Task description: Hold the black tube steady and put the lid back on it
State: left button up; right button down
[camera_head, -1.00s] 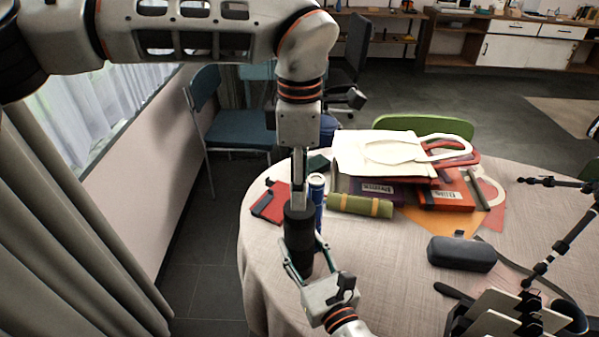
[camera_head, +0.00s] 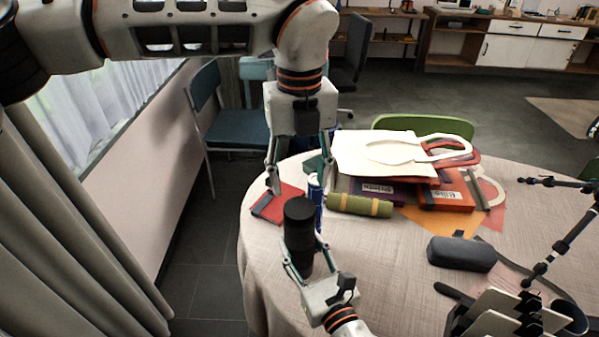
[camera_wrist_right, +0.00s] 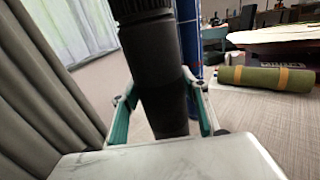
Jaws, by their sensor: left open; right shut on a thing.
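The black tube (camera_head: 300,258) stands upright near the table's left front edge; it also shows in the right wrist view (camera_wrist_right: 160,85). The wider black lid (camera_head: 299,213) sits on its top and looks in line with it. The lid's ribbed lower part shows at the top of the wrist view (camera_wrist_right: 143,8). My right gripper (camera_head: 305,250) is shut around the tube's lower part, one finger on each side. My left gripper (camera_head: 300,178) points down above and behind the lid, fingers spread wide, empty and apart from it.
A blue can (camera_head: 316,190) stands just behind the tube. A red notebook (camera_head: 277,204) lies behind left. A green roll (camera_head: 360,204), stacked books and a dark case (camera_head: 461,253) lie to the right. Bare tablecloth (camera_head: 385,270) is right of the tube.

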aim_at(299, 208)
pick_arm(q)
jog(key=n, duration=0.6)
jog(key=shift+r, duration=0.15)
jog(key=shift+f, duration=4)
